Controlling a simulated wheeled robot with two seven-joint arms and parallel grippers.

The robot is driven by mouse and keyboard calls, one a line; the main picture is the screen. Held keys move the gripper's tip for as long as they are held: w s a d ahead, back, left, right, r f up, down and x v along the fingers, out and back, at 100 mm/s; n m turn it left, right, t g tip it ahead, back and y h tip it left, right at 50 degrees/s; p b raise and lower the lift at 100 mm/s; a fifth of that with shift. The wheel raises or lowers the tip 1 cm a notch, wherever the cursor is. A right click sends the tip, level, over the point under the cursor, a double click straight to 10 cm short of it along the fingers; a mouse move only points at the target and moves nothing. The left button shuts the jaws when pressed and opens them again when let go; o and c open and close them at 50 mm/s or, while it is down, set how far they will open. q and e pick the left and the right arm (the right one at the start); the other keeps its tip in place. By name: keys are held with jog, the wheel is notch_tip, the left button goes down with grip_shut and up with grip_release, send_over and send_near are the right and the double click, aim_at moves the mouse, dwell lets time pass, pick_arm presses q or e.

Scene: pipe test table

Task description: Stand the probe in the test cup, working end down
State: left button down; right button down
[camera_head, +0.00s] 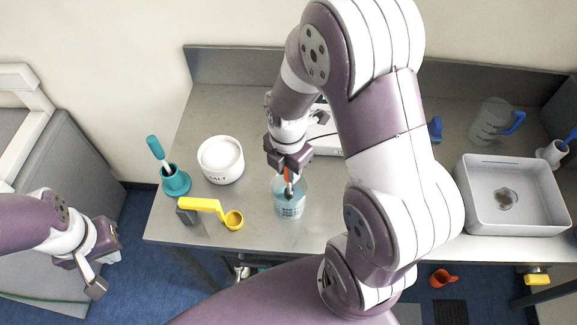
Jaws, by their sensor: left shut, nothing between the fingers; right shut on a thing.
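My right gripper (287,168) is shut on the probe (289,186), above the rim of the test cup. A little orange and a dark lower part of the probe show below the fingers; its upper part is hidden by the gripper. The test cup (290,209) is clear, bluish and marked, and stands upright on the metal table. The probe's lower end overlaps the cup's mouth; I cannot tell how deep it reaches. My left gripper (96,287) is shut and empty, off the table's left side.
A white basin (477,212) and a clear jug (489,122) are at right. My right arm hides the middle.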

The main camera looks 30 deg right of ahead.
jog(key=shift+f, duration=0.15)
jog(key=c, duration=0.8)
grip_release()
notch_tip(320, 180, up, 13)
jog(key=shift+a+f+b, duration=0.1)
jog(key=shift+f+b, duration=0.05)
jog(key=shift+b, duration=0.55)
